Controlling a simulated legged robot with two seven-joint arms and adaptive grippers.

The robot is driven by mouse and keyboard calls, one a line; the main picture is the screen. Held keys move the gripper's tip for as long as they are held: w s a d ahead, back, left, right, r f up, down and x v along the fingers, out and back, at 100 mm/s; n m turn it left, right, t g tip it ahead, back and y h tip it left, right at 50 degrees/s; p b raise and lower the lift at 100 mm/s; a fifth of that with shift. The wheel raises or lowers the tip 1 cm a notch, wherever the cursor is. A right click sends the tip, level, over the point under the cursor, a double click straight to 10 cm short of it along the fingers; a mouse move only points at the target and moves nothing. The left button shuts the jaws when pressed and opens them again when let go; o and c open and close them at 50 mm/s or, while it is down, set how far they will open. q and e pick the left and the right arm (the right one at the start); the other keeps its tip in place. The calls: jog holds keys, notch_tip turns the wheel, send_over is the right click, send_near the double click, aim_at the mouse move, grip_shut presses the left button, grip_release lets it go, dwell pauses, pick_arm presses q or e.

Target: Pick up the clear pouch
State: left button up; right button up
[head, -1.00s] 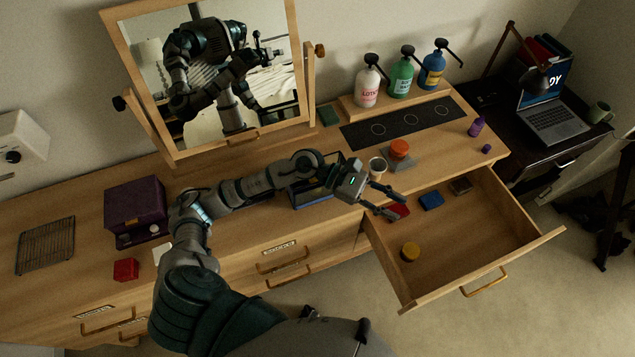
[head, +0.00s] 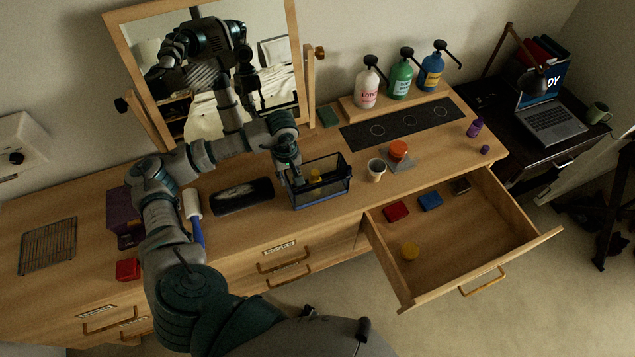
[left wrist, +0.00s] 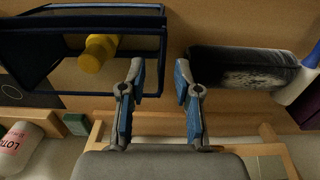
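The clear pouch (head: 335,190) has see-through walls and dark blue edges and stands on the wooden dresser top, left of the open drawer. A yellow bottle (head: 316,180) shows inside it. My left gripper (head: 295,177) is at the pouch's left end, pointing down. In the left wrist view, the left gripper (left wrist: 158,72) is open, and the pouch (left wrist: 68,93) lies at upper left. The pouch's end edge shows between the two fingertips; I cannot tell whether they touch it. My right gripper is not in view.
A dark oblong case (head: 242,195) and a white-and-blue brush-like item (head: 194,218) lie left of the pouch. A cup (head: 376,169) stands to its right. The mirror (head: 205,75) rises behind. The drawer (head: 465,245) is open with small items inside.

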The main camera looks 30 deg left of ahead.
aim_at(290, 189)
pick_arm(q)
jog(key=f, duration=0.2)
jog(key=f+p, duration=0.1)
jog(key=f, duration=0.4)
jog(key=shift+a+f, duration=0.25)
jog(key=shift+f, duration=0.15)
grip_shut()
